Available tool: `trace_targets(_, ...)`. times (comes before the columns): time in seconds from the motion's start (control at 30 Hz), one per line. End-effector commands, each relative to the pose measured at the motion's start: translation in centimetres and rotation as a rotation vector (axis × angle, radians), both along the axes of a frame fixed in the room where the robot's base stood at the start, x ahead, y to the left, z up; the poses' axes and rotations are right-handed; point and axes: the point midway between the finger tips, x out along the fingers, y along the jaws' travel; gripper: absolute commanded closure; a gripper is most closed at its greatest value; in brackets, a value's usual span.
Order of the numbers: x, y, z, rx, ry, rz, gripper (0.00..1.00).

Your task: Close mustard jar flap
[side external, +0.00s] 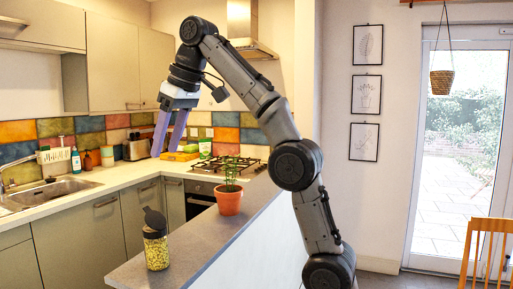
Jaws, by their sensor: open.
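The mustard jar (156,249) stands upright near the front end of the grey counter. It is clear, with yellow contents and a dark lid. Its dark flap (153,218) is tilted up above the lid, so it looks open. My gripper (167,154) hangs in the air above and behind the jar, pointing down. Its purple fingers are apart, with nothing visible between them. It does not touch the jar.
A potted plant (229,198) in a terracotta pot stands on the same grey counter (195,238), right of and behind the jar. Behind are a gas hob (228,167) and a sink (48,193). The counter around the jar is clear.

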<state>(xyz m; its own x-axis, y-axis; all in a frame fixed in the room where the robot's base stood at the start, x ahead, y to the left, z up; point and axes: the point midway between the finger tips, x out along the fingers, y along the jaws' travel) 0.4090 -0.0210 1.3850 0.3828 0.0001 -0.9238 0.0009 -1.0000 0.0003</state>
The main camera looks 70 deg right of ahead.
Motion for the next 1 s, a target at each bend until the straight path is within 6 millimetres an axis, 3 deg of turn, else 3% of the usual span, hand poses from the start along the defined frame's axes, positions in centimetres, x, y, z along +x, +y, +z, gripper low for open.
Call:
trace_targets(0.2, -2.6, 0.4, 2.5, -0.003, -0.052, 0.007, 0.47)
trace_targets(0.5, -7.8, 1.1, 4.3, -0.005, -0.076, 0.017, 0.47)
trace_targets(1.0, -15.8, 1.9, 3.5, -0.004, -0.090, 0.031, 0.47)
